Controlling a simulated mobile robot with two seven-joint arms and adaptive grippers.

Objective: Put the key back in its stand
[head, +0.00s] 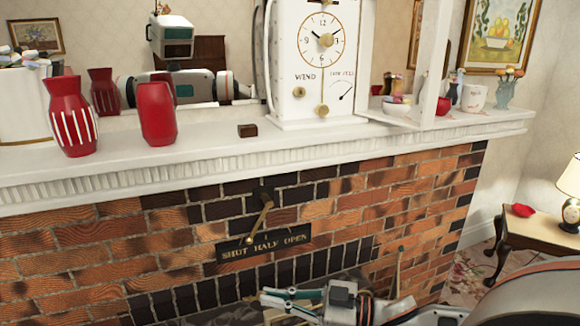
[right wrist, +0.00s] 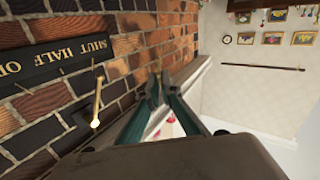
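No key can be made out for certain. The white clock (head: 312,60) on the mantel has a brass knob beside the word WIND and a brass piece (head: 322,110) low on its front; I cannot tell if either is the key. A small dark brown block (head: 247,130) lies on the mantel left of the clock and may be the stand. My right gripper (head: 266,295) is low in front of the fireplace, away from both; it also shows in the right wrist view (right wrist: 159,88). Its fingertips are close together, with nothing clearly between them. My left gripper is not in view.
A brass lever (head: 258,222) juts from the bricks over a SHUT HALF OPEN plate (head: 264,247), above my right gripper. Red vases (head: 158,114) stand on the mantel (head: 200,160) at left. A mirror behind reflects the room and me. A side table (head: 548,232) stands at right.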

